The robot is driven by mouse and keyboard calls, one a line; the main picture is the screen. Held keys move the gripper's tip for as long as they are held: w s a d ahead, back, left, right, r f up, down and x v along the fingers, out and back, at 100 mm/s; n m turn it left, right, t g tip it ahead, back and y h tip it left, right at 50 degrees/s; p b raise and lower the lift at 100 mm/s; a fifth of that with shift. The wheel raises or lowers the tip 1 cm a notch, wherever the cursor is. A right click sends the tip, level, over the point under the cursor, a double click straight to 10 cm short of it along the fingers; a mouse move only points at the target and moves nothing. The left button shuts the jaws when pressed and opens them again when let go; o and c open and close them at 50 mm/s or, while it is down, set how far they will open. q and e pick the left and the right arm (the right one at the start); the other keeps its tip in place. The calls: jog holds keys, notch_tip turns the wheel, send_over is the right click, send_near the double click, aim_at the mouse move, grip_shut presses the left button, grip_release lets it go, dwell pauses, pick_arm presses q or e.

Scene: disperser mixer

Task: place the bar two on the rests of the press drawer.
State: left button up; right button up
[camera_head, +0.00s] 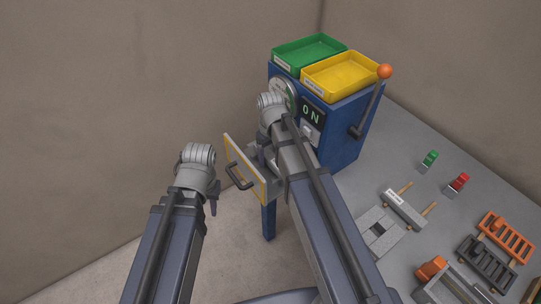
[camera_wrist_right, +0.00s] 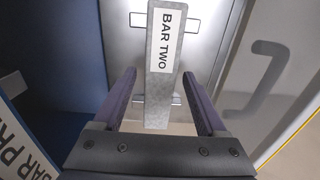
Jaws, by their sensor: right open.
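Bar two (camera_wrist_right: 160,60), a grey bar with a white "BAR TWO" label, is in the right wrist view. It lies across pale cross pieces (camera_wrist_right: 178,100) in the open press drawer; whether it touches them is hard to tell. My right gripper (camera_wrist_right: 157,78) is open, one finger on each side of the bar with visible gaps. In the head view my right arm hides the bar and most of the drawer's inside. The drawer front (camera_head: 246,168) shows a yellow edge and dark handle. My left gripper (camera_head: 213,202) is left of the drawer front, its jaws unclear.
The blue press (camera_head: 345,140) carries a green tray (camera_head: 308,50), a yellow tray (camera_head: 342,76) and an orange-knobbed lever (camera_head: 385,72). Its display reads "ON". The grey table at right holds small green and red blocks, an orange rack (camera_head: 506,238) and a black rack (camera_head: 486,263).

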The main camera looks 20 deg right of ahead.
aim_at(271, 157)
notch_tip(271, 157, up, 12)
jog(key=p, duration=1.2)
pick_arm(q)
notch_tip(271, 157, up, 12)
jog(key=shift+r, duration=0.15)
pick_arm(e)
jog(key=s+a+h, duration=0.1)
jog(key=s+a, duration=0.9)
jog(key=s, duration=0.4)
jog(key=shift+s+a+r, duration=0.15)
jog(key=shift+a+r, duration=0.05)
jog(key=shift+a, duration=0.05)
